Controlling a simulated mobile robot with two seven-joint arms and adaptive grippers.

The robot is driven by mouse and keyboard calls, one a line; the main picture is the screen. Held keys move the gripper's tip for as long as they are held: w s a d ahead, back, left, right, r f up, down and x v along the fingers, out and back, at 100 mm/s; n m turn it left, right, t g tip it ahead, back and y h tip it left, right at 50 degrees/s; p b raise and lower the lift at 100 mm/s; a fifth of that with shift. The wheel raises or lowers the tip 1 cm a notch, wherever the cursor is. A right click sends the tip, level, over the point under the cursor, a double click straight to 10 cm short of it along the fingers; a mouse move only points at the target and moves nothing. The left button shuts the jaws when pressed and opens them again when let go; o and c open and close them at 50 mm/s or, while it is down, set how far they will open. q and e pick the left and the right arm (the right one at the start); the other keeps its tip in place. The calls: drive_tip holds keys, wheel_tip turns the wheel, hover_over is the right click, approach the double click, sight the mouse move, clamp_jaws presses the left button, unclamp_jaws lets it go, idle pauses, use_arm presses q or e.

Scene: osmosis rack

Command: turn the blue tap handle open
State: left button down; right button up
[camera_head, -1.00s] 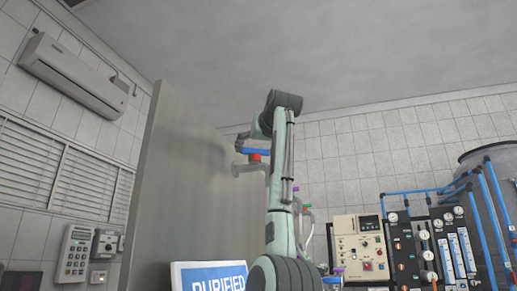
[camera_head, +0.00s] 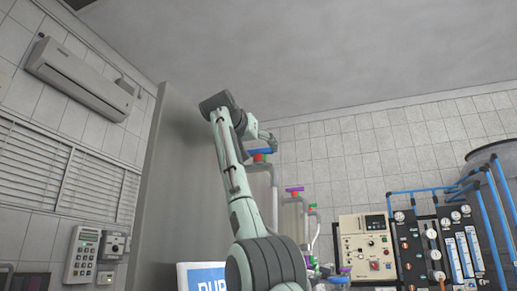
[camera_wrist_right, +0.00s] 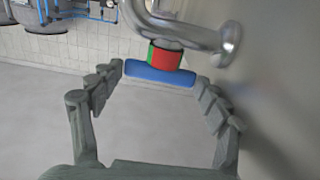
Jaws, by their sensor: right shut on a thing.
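The blue tap handle (camera_head: 262,151) sits on a red and green collar (camera_head: 259,158) atop a grey pipe in the head view. In the right wrist view, the handle (camera_wrist_right: 160,74) is a flat blue bar lying crosswise between my fingers. The collar (camera_wrist_right: 165,54) shows red at its front and green at its left edge. My left gripper is not in view.
A curved metal pipe (camera_wrist_right: 195,35) ends in a flange on the grey panel close beside my right finger. The grey panel (camera_head: 185,165) stands left of the tap. Other pipes with coloured handles (camera_head: 295,190) and a beige control box (camera_head: 365,245) stand to the right.

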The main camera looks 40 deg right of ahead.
drive_tip(key=shift+s+d+r, duration=0.1)
drive_tip(key=shift+s, duration=0.1)
drive_tip(key=o, duration=1)
drive_tip(key=shift+o, duration=1)
drive_tip(key=shift+d, duration=0.15)
drive_tip(key=shift+a, duration=0.45)
drive_tip(key=v, duration=0.7)
drive_tip(key=shift+s+a, duration=0.1)
